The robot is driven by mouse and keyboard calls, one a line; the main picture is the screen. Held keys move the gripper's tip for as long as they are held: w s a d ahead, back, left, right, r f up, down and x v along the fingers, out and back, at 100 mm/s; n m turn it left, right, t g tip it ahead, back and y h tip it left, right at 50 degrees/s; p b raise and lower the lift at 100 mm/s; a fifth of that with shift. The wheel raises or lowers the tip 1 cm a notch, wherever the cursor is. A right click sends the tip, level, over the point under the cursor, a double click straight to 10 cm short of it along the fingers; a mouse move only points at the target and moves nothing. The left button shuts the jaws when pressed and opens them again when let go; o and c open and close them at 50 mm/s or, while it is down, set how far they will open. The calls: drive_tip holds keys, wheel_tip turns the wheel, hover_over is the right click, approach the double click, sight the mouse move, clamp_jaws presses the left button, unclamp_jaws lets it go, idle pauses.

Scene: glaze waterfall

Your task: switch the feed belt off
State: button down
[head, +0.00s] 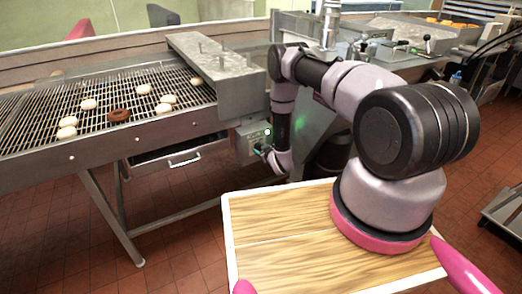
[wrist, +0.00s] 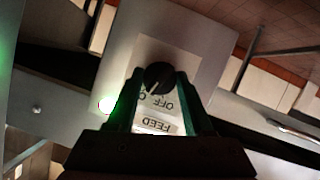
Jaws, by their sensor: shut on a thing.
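The feed belt (head: 40,112) is a wire conveyor at the left of the head view, with several pale rings and one brown ring on it. A grey control box (head: 247,143) hangs on its near side, with a lit green lamp (head: 267,132). In the wrist view the box has a black knob (wrist: 158,77) on a white plate with upside-down "OFF" and "FEED" lettering (wrist: 152,125). My gripper (wrist: 160,88) is shut on the knob, one finger on each side. The fingers hide part of the plate, and I cannot tell which way the knob points.
A metal hood (head: 215,62) covers the belt's right end. A drawer-like tray with a handle (head: 185,159) hangs below the belt. My arm reaches across from a wooden-topped deck (head: 280,240) to the box. Red tiled floor (head: 180,235) is clear in front of the belt.

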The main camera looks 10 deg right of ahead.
drive_tip(key=n, duration=0.1)
drive_tip(key=n+t+h, duration=0.1)
drive_tip(key=n, duration=0.1)
drive_tip(key=shift+s+a+f+h, duration=0.1)
drive_tip(key=shift+a+h, duration=0.05)
drive_tip(key=shift+h, duration=0.15)
drive_tip(key=n, duration=0.1)
drive_tip(key=n+t+h, duration=0.1)
drive_tip(key=n, duration=0.1)
drive_tip(key=shift+f+n+t+h, duration=0.1)
drive_tip(key=shift+n+t+h, duration=0.2)
idle(0.3)
drive_tip(key=shift+c, duration=1.5)
unclamp_jaws()
drive_tip(key=s+r, duration=0.2)
drive_tip(key=s, duration=0.8)
drive_tip(key=shift+s+a, duration=0.25)
drive_tip(key=shift+s, duration=0.1)
